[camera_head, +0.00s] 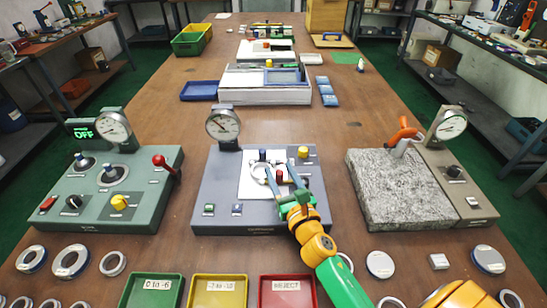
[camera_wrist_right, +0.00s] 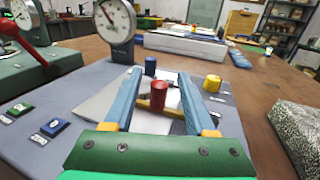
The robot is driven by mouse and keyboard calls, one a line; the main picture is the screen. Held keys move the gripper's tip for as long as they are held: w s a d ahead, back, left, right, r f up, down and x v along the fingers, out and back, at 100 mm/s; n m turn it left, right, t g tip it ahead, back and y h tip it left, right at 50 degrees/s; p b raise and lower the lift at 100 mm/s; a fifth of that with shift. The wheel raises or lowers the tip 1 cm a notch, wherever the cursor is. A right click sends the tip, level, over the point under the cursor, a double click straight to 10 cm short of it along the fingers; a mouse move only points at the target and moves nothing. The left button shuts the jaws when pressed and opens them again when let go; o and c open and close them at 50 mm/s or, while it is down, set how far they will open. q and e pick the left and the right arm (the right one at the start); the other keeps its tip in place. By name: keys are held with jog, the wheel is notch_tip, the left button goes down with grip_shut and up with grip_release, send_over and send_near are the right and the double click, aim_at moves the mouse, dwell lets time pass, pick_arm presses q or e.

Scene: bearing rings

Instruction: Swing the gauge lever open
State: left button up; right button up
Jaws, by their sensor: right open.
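The middle gauge station (camera_head: 215,200) is a blue-grey block with a round dial (camera_head: 222,124) at its back and a white plate (camera_head: 250,187) on top. A red knob (camera_head: 279,176) stands over the plate. In the right wrist view the red knob (camera_wrist_right: 159,96) is upright on a short yellow bar (camera_wrist_right: 143,103), which looks like the lever. My right gripper (camera_head: 278,163) is open, its two blue fingers on either side of the red knob with gaps visible. My left gripper is not in view.
A blue post (camera_wrist_right: 150,66) and a yellow knob (camera_wrist_right: 212,83) stand near the fingertips. A green station (camera_head: 140,204) with a red-ball lever stands left, a granite station (camera_head: 390,185) right. Loose rings and green, yellow and red trays (camera_head: 286,280) line the front.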

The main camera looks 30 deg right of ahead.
aim_at(275, 163)
jog(key=w, duration=0.4)
jog(key=shift+w+d+f, duration=0.1)
jog(key=shift+d, duration=0.15)
jog(key=shift+c, duration=0.9)
grip_shut()
